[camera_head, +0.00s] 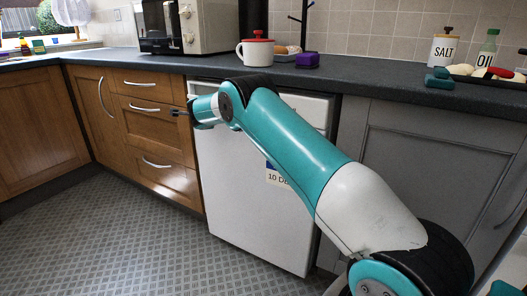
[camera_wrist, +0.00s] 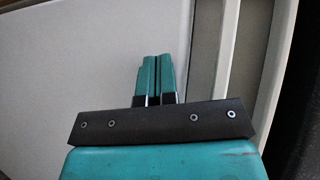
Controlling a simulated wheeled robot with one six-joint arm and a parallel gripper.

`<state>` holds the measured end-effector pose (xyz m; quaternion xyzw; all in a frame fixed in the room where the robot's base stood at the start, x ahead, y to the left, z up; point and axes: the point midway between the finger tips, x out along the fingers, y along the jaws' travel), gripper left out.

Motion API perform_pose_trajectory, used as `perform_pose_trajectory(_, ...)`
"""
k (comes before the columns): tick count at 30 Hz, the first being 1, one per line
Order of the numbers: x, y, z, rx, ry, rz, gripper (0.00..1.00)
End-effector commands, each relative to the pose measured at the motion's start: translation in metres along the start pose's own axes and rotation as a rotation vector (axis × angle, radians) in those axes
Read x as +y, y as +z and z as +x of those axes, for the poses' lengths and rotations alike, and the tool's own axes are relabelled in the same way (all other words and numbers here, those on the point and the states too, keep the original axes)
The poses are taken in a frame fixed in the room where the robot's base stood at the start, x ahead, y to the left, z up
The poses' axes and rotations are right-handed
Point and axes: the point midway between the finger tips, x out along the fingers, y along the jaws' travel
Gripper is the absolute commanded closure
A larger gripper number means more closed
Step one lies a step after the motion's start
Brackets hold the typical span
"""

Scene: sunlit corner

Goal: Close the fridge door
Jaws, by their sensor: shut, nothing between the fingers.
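The white under-counter fridge (camera_head: 235,185) stands between wooden drawers and a grey cabinet. Its door front has a small date label (camera_head: 278,179), partly covered by my arm. A narrow strip shows along its right side, but my arm hides much of that edge, so I cannot tell how far the door stands open. My gripper (camera_head: 177,113) is at the door's upper left, pointing left toward the drawers. In the wrist view the fingers (camera_wrist: 156,62) are together and empty, over a white panel (camera_wrist: 80,60) with grey and white strips to its right.
Wooden drawers (camera_head: 158,135) with metal handles adjoin on the left. A grey cabinet (camera_head: 420,155) is on the right. The dark worktop (camera_head: 380,87) above carries a red-lidded mug (camera_head: 256,52), a purple box (camera_head: 307,61) and a microwave (camera_head: 190,28). The patterned floor (camera_head: 120,245) is clear.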

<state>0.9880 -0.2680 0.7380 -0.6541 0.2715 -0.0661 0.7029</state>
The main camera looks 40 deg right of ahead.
Motion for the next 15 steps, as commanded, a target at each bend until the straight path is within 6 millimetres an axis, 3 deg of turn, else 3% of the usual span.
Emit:
perform_pose_trajectory(3, 0.008, 0.029, -0.018, -0.019, 0.008, -0.006, 1.0)
perform_pose_trajectory(6, 0.001, 0.049, -0.041, -0.022, 0.01, -0.007, 1.0)
perform_pose_trajectory(15, -0.001, 0.085, -0.082, -0.02, 0.013, -0.006, 1.0)
